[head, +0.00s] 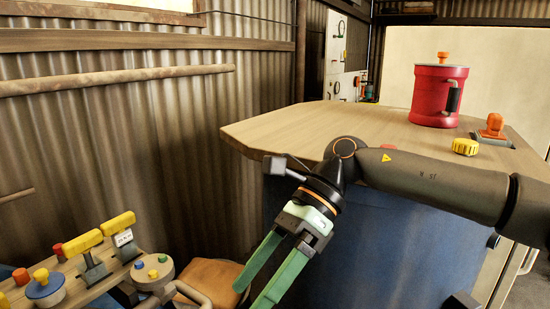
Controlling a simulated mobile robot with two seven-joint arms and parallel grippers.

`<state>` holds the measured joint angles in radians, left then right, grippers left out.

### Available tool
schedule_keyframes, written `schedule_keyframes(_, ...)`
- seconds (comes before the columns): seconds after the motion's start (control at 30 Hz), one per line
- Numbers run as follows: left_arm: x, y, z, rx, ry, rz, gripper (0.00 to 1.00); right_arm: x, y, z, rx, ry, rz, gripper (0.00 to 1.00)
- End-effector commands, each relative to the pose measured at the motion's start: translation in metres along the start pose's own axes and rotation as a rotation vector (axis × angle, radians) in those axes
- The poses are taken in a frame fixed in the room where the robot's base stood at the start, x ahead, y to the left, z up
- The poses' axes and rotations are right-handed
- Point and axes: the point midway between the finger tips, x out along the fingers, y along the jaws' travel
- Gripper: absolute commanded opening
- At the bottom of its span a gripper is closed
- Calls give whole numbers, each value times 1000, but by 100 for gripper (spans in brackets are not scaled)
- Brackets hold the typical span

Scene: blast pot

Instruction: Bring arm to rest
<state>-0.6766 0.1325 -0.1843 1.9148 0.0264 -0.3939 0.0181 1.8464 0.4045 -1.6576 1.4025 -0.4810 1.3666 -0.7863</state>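My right arm comes in from the right side of the head view and reaches across in front of the wooden-topped table (290,128). Its gripper (249,296) hangs down and to the left, beside the blue body under the tabletop. Its two green fingers are apart, with nothing seen between them, though the tips run close to the bottom edge. My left gripper is not in view.
On the table stand a red pot (428,92) with an orange knob, a yellow knob (465,147) and an orange-handled piece (493,128). A lever console (98,262) is at lower left, near a brown seat (212,274). Corrugated wall lies behind.

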Motion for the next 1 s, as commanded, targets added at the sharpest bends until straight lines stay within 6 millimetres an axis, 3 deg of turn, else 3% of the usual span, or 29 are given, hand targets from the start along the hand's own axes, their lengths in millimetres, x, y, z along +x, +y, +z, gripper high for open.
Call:
schedule_keyframes(0.03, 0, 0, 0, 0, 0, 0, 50, 21, -1, 6, 30, -83, 54, 100)
schedule_keyframes(0.1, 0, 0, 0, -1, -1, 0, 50, 41, -1, 18, 77, -198, 112, 100)
schedule_keyframes(0.23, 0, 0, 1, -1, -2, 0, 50, 68, -1, 40, 191, -417, 218, 100)
schedule_keyframes(0.4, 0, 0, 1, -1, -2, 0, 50, 80, -6, 62, 386, -705, 358, 100)
schedule_keyframes(0.57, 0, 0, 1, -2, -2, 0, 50, 75, -24, 69, 611, -974, 482, 100)
schedule_keyframes(0.77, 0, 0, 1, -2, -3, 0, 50, 61, -61, 47, 942, -1300, 631, 100)
schedule_keyframes(0.87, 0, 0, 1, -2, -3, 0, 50, 55, -84, 20, 1125, -1459, 699, 100)
schedule_keyframes(1.0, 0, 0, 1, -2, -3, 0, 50, 56, -116, -36, 1398, -1676, 783, 100)
